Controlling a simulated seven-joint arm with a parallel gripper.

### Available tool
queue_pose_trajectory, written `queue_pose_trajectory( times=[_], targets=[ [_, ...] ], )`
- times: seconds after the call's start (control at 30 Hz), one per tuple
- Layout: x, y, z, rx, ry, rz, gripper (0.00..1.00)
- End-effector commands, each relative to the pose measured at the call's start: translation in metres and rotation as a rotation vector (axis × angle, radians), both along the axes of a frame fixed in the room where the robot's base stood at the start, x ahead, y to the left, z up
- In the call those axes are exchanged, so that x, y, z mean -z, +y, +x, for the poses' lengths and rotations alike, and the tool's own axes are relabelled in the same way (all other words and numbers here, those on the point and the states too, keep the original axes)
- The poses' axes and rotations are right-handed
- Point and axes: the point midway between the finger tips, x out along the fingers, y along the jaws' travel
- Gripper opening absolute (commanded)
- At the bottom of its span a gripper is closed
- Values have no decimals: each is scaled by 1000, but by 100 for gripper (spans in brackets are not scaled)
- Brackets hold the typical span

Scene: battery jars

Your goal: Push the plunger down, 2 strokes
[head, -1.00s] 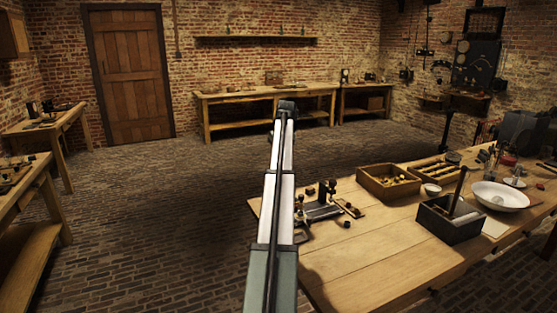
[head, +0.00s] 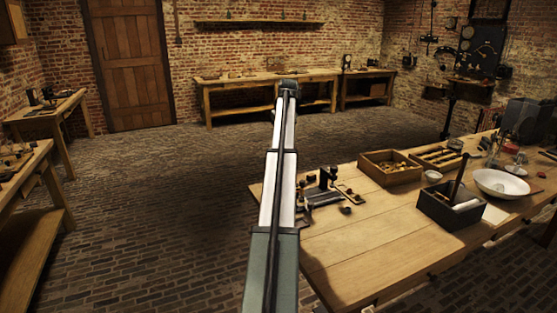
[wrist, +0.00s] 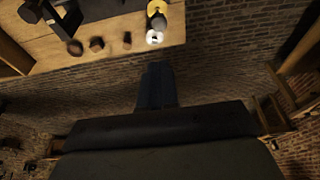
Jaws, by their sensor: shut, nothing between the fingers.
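No part is clearly recognisable as the plunger. A dark rod (head: 457,176) stands tilted in a black open box (head: 437,212) on the wooden workbench, with a pale roll beside it in the box. In the head view my arm fills the middle and my fingers cannot be made out.
The workbench (head: 385,240) has clear wood in front. A wooden tray (head: 391,175), a white bowl (head: 500,184) and a small cup (head: 433,176) stand further back. In the wrist view a brass-coloured piece with a white end (wrist: 155,22) lies near the bench edge. Brick floor is open at left.

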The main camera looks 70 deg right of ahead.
Motion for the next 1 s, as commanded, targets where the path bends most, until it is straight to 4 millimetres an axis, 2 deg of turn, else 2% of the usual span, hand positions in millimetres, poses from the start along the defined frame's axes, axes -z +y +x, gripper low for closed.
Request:
queue_pose_trajectory(
  times=[0.17,0.33,0.87,1.0],
  targets=[
    [2,0,0,0,0,0,0],
    [15,-2,3,0,0,1,0],
    [100,-20,20,0,1,1,0],
    [118,-19,20,0,0,0,0]
  ],
)
